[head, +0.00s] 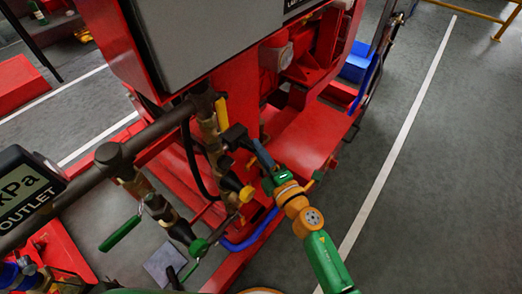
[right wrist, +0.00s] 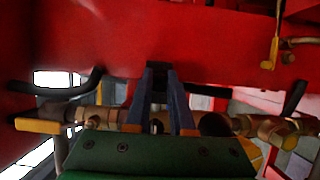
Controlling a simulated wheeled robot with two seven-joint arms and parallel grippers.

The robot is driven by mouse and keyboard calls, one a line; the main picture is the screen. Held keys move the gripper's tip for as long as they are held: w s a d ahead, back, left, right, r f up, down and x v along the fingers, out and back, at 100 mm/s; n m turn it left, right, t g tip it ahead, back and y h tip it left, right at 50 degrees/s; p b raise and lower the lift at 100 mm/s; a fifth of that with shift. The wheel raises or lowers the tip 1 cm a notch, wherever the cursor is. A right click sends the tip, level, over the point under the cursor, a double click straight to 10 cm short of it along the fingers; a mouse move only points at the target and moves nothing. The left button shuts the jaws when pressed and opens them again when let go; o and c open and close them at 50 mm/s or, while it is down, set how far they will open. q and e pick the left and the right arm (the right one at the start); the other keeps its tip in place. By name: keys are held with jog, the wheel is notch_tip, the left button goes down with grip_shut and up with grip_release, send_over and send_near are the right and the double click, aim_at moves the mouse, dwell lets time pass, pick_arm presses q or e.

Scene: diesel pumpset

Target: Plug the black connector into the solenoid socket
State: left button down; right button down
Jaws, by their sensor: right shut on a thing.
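My right gripper (head: 247,142) reaches in from the lower right and is shut on the black connector (head: 236,136), beside the upright brass pipe fittings (head: 211,132). In the right wrist view the two dark fingers of the right gripper (right wrist: 161,72) point up, with the black connector (right wrist: 159,88) between them, mostly hidden. I cannot make out the solenoid socket clearly, nor whether the connector touches the fittings. My left gripper is not in view.
The red pumpset frame (head: 300,140) stands behind and around the gripper. A dark pipe (head: 80,180) crosses at left, with a yellow lever (head: 221,113) and green-handled valve (head: 120,234) nearby. A black hose (head: 188,165) hangs left of the fittings. Open floor (head: 440,190) lies right.

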jog(key=shift+r, duration=0.1)
jog(key=c, duration=0.7)
grip_release()
jog(key=shift+w+a, duration=0.1)
jog(key=shift+a, duration=0.1)
jog(key=shift+d, duration=0.1)
jog(key=v, duration=0.7)
